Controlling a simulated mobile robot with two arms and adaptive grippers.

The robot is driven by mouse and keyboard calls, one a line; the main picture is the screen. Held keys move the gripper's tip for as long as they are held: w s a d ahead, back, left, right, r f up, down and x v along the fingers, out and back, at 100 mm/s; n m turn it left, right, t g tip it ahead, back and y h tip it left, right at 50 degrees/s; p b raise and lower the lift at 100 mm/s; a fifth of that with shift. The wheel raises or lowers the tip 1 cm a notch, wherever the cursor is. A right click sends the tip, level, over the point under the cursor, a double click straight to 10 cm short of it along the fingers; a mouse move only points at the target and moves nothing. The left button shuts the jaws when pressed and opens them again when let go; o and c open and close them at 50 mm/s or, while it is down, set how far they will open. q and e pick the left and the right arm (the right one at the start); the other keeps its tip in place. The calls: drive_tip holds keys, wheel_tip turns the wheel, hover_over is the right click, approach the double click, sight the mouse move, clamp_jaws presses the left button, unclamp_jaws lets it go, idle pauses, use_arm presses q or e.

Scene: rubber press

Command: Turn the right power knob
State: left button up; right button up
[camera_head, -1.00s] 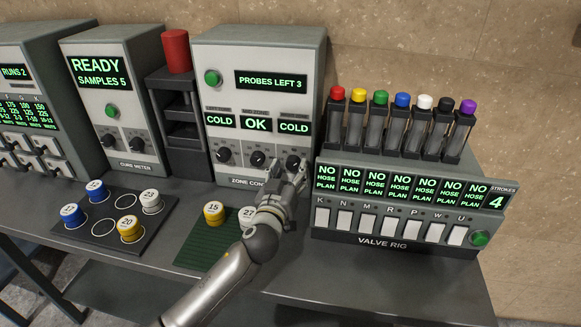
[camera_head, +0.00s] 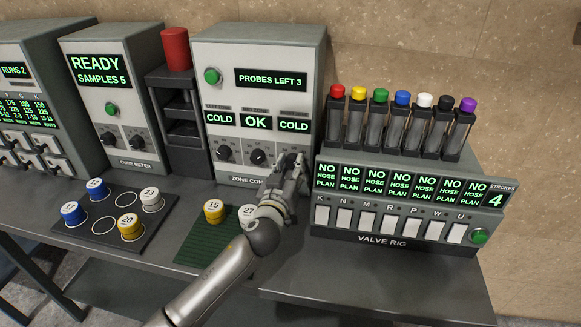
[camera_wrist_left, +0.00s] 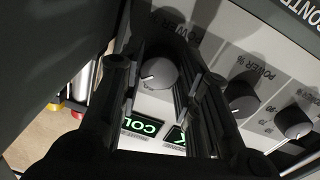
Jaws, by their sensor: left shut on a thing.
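The right power knob is a dark round knob at the lower right of the zone control box (camera_head: 310,85). In the left wrist view the right power knob (camera_wrist_left: 157,70) lies between my two fingers, its white pointer line towards the picture's lower left. My left gripper (camera_head: 290,163) reaches up to the box's front and is shut on this knob; it also shows in the left wrist view (camera_wrist_left: 158,88). In the head view the fingers hide most of the knob. The right zone display (camera_head: 294,125) reads COLD. My right gripper is not in view.
The middle knob (camera_head: 258,157) and left knob (camera_head: 223,153) sit beside it on the same panel. The valve rig (camera_head: 385,238) stands close to the right of my left arm. A green mat (camera_head: 197,250) with two numbered pucks lies left of the arm.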

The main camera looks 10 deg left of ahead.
use_arm(q)
drive_tip(key=m+p, duration=0.1)
drive_tip(key=m, duration=0.3)
drive_tip(key=shift+r+m, duration=0.1)
drive_tip(key=shift+m, duration=0.2)
drive_tip(key=m+p, duration=0.1)
drive_tip(key=m, duration=0.3)
idle(0.7)
drive_tip(key=o, duration=1)
drive_tip(key=shift+o, duration=0.2)
drive_tip(key=shift+s, duration=0.2)
drive_tip(key=s, duration=1.1)
drive_tip(key=shift+s+a+r, duration=0.2)
drive_tip(key=shift+s+a, duration=0.1)
drive_tip(key=shift+a, duration=0.1)
